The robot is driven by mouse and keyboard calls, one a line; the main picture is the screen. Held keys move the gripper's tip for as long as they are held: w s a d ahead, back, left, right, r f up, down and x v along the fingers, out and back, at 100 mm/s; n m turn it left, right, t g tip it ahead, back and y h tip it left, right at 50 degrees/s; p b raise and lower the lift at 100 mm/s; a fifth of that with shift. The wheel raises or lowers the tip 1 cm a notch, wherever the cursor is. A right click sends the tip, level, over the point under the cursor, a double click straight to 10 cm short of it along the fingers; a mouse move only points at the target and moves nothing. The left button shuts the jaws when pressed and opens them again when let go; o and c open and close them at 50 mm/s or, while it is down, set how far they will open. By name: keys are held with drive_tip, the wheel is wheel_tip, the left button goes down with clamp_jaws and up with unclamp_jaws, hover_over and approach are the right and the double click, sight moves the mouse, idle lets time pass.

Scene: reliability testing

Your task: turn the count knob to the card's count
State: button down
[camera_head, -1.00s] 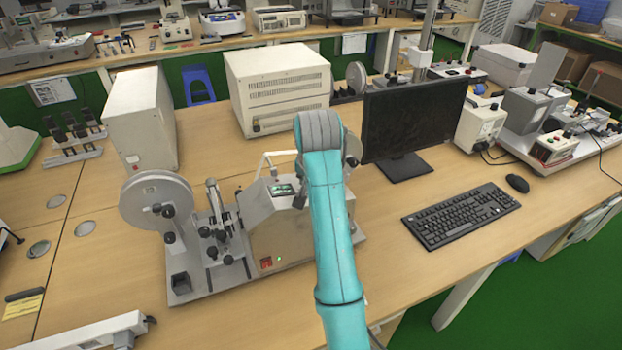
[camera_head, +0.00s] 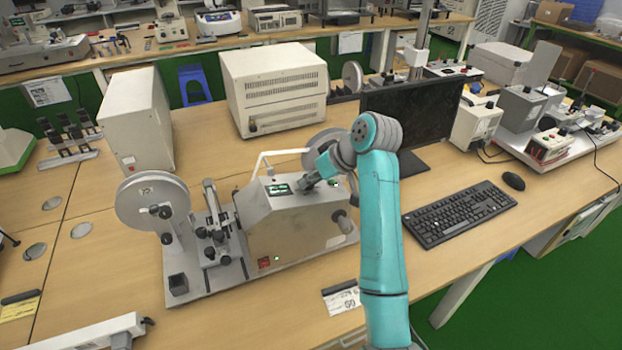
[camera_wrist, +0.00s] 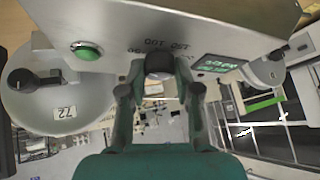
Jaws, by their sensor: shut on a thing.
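The count knob (camera_wrist: 159,65) is a dark round knob on the grey machine (camera_head: 300,235). In the wrist view my gripper (camera_wrist: 160,84) has a finger on either side of the knob and is shut on it. Printed numbers, upside down in that view, stand by the knob. In the head view my gripper (camera_head: 313,186) reaches onto the machine's sloping top, and the knob is hidden there. A lit display (camera_head: 278,189) is left of my gripper; it also shows in the wrist view (camera_wrist: 212,64), its digits unclear. A white card (camera_head: 342,299) with dark figures, too small to read surely, lies before the machine.
A green button (camera_wrist: 86,51) sits near the knob. A reel (camera_head: 153,202) stands at the machine's left and another (camera_head: 322,145) behind it. A monitor (camera_head: 412,112) and keyboard (camera_head: 458,214) are to the right.

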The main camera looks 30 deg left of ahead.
drive_tip(key=shift+w+d+n+g, duration=0.1)
drive_tip(key=shift+n+g, duration=0.8)
drive_tip(key=shift+n, duration=0.6)
drive_tip(key=c, duration=0.8)
unclamp_jaws()
drive_tip(key=v, duration=1.1)
drive_tip(key=shift+d+r, duration=0.2)
drive_tip(key=shift+d, duration=0.25)
drive_tip(key=shift+w, duration=0.1)
